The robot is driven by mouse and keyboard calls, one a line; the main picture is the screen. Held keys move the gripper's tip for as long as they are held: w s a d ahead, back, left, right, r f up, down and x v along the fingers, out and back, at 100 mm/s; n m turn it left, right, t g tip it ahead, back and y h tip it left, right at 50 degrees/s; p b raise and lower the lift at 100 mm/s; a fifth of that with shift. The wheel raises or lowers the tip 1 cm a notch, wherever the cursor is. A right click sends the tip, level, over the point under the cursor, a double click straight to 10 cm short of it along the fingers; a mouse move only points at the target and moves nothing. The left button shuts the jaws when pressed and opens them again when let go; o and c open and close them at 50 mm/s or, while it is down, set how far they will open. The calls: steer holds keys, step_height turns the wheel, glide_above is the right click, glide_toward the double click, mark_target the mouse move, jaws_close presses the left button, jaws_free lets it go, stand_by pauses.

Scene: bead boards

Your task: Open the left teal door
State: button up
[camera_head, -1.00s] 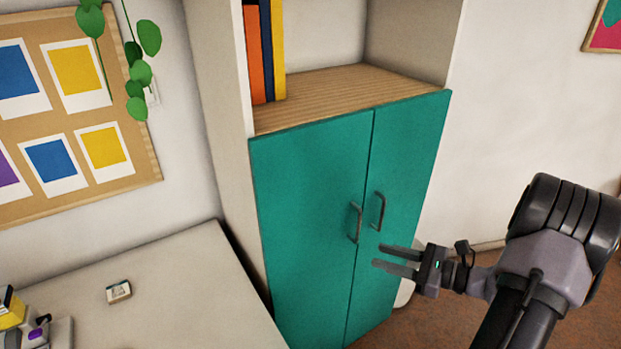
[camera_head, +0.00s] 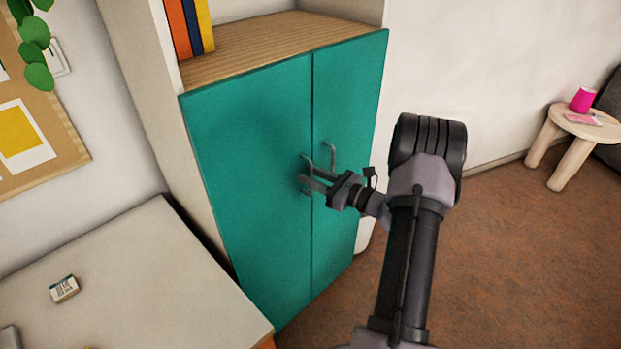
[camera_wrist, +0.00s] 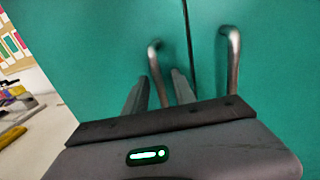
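The left teal door (camera_head: 255,165) is closed, flush beside the right teal door (camera_head: 345,130). Its grey bar handle (camera_head: 304,160) is near the seam between the doors. My gripper (camera_head: 303,182) is at this handle, reaching in from the right. In the wrist view, the left handle (camera_wrist: 154,62) runs down between my two fingers (camera_wrist: 160,78), which stand apart on either side of it. Teal shows between the fingers and the handle, so the gripper looks open. The handle's lower end is hidden behind the gripper body.
The right door's handle (camera_head: 331,158) is close beside my gripper; it also shows in the wrist view (camera_wrist: 233,60). A pale table (camera_head: 150,275) with a small box (camera_head: 64,289) stands left of the cabinet. A stool (camera_head: 578,128) is far right. Brown floor (camera_head: 500,260) is open at right.

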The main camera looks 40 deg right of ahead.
steer(key=shift+w+a, duration=0.1)
steer(key=shift+w, duration=0.05)
jaws_close()
stand_by(1.4)
